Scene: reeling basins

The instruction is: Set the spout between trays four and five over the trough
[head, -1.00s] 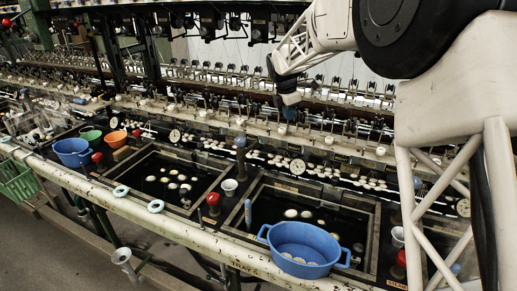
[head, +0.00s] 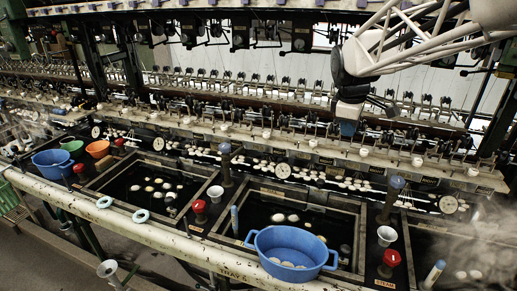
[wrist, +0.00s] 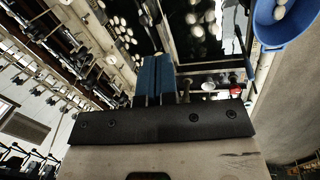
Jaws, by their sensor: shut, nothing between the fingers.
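My gripper (head: 347,128) hangs above the machine's back rail, behind the basins. Its blue fingers show in the wrist view (wrist: 154,62), closed together and empty. Dark upright posts with grey-blue caps stand between basins: one left of centre (head: 225,162) and one at right (head: 391,197). Which is the task's spout I cannot tell for sure. A long dark channel (head: 345,183) with pale round pieces runs behind the basins and may be the trough. My gripper is apart from both posts. A front-rail label (head: 240,276) reads "TRAY" with an unclear number.
A blue two-handled tub (head: 290,250) sits on the front edge of the middle basin. Red knobs (head: 391,258) and white cups (head: 386,236) stand between basins. Blue (head: 52,163), green and orange bowls are at left. Steam drifts at right.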

